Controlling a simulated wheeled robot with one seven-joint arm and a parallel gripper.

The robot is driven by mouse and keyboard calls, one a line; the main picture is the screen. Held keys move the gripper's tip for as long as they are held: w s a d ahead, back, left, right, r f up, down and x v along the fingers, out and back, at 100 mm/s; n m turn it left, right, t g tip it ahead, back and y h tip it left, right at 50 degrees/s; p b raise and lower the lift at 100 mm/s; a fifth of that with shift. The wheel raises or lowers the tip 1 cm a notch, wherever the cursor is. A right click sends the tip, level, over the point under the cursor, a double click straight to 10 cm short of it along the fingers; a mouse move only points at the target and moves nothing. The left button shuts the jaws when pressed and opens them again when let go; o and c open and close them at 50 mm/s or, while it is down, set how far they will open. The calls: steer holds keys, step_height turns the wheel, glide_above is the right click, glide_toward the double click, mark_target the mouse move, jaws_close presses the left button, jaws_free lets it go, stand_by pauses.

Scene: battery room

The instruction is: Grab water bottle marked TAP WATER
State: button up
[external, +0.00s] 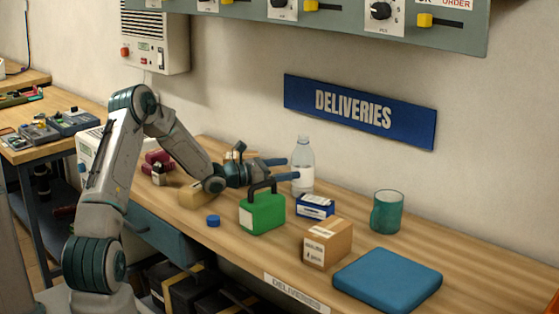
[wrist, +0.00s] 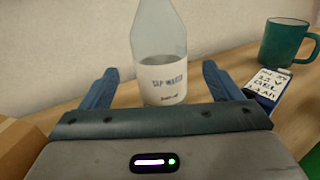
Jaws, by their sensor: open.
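The clear water bottle (external: 302,166) with a white label stands upright on the wooden bench near the wall. In the wrist view the bottle (wrist: 161,60) is ahead of me, and its label appears to read TAP WATER. My gripper (external: 278,168) points at the bottle from the left, with blue fingers spread apart. In the wrist view my gripper (wrist: 155,90) is open, one finger on each side of the bottle's lower part. I cannot tell whether either finger touches it. The bottle's base is partly hidden behind my gripper.
A green case (external: 262,213) with a dark handle stands close in front of my gripper. A blue-and-white battery box (external: 316,206), cardboard box (external: 327,243), teal mug (external: 387,212) and blue pad (external: 388,280) are to the right. A blue cap (external: 213,220) lies left. The wall is close behind.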

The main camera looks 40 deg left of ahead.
mark_target(303, 165)
steer(key=p+x, duration=0.1)
steer(key=x, duration=0.4)
steer(key=shift+w+d, duration=0.2)
steer(key=shift+w, duration=0.15)
steer(key=shift+c, duration=0.4)
steer(key=c, duration=1.2)
steer(key=shift+r, duration=0.25)
